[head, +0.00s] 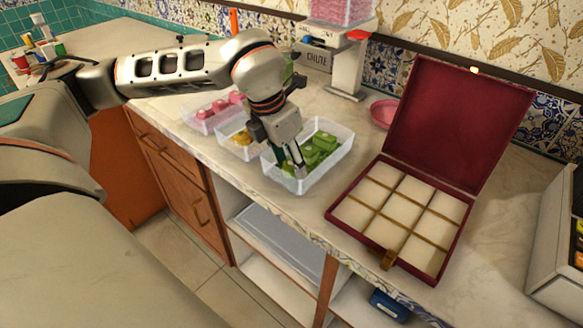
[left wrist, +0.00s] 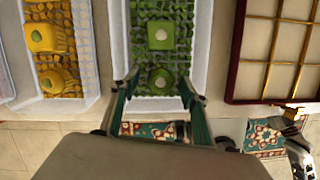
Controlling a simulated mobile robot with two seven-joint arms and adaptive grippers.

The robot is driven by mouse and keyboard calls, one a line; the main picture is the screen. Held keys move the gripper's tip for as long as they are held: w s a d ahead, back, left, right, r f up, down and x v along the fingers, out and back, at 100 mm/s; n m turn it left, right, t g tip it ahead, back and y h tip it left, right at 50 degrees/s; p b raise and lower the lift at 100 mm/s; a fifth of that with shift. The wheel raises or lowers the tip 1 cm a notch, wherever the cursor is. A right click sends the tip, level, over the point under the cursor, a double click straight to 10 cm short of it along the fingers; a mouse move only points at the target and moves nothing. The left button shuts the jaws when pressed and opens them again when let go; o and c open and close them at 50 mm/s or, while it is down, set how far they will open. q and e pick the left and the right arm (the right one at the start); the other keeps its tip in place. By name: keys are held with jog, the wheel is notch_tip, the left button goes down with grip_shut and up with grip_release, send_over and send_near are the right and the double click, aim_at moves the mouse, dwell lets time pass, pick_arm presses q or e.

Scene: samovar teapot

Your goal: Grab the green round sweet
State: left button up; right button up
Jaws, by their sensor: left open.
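Green sweets (head: 318,148) lie in a clear plastic tray (head: 345,150) on the counter. In the left wrist view, a rounded green sweet (left wrist: 161,78) with a pale top sits in the near half of the tray. A squarer green sweet (left wrist: 161,36) lies farther up. My left gripper (head: 291,166) is open over the near end of the tray. In the left wrist view, its fingertips (left wrist: 160,88) are on either side of the rounded sweet. I cannot tell whether they touch it.
Trays of yellow sweets (head: 240,138) and pink sweets (head: 212,108) stand to the left. An open red box (head: 438,270) with empty compartments stands to the right. A pink dish (head: 384,113) and a dispenser (head: 345,70) are behind. The counter's front edge is close.

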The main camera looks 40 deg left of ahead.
pick_arm(q)
jog(key=shift+r, duration=0.1)
jog(key=c, duration=1)
jog(key=shift+o, duration=0.2)
